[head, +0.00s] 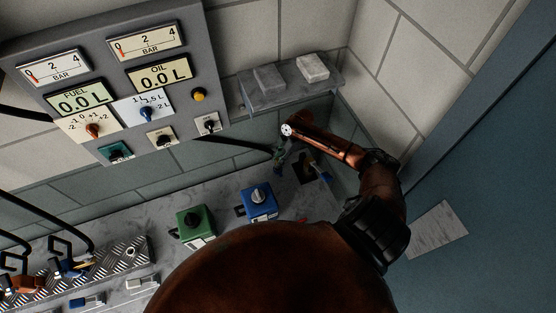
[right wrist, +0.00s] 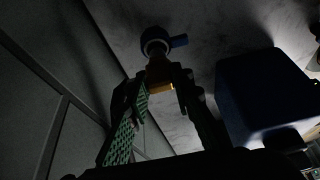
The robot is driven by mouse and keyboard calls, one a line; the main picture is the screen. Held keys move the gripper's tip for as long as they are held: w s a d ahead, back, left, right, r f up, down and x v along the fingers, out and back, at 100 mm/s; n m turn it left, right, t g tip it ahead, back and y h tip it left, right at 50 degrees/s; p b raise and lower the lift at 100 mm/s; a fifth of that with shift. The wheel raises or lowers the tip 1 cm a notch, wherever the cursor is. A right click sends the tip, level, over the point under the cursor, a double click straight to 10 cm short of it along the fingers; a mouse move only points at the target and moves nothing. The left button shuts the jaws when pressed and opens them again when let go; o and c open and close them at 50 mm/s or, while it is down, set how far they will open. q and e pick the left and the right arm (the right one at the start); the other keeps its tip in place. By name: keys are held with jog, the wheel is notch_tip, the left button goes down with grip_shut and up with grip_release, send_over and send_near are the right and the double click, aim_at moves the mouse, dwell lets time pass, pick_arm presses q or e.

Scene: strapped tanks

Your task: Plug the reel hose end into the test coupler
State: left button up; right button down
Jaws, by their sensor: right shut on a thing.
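My right gripper (head: 282,157) is over the far right of the counter, in front of the wall. In the right wrist view its fingers (right wrist: 160,98) are closed around a brass-coloured piece, the hose end (right wrist: 160,86). Just beyond the fingertips is a blue ring with a side tab, which looks like the test coupler (right wrist: 178,41). I cannot tell whether hose end and coupler touch. The black reel hose (head: 235,147) runs along the wall toward the gripper. My left gripper is out of view.
A blue tank (head: 262,205) and a green tank (head: 196,225) stand on the counter; the blue one is close by in the right wrist view (right wrist: 262,95). A shelf (head: 290,100) with two blocks is above. A gauge panel (head: 105,45) hangs left.

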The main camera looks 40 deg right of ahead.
jog(key=shift+f+b, duration=0.8)
jog(key=shift+f, duration=0.45)
jog(key=c, duration=1.6)
grip_release()
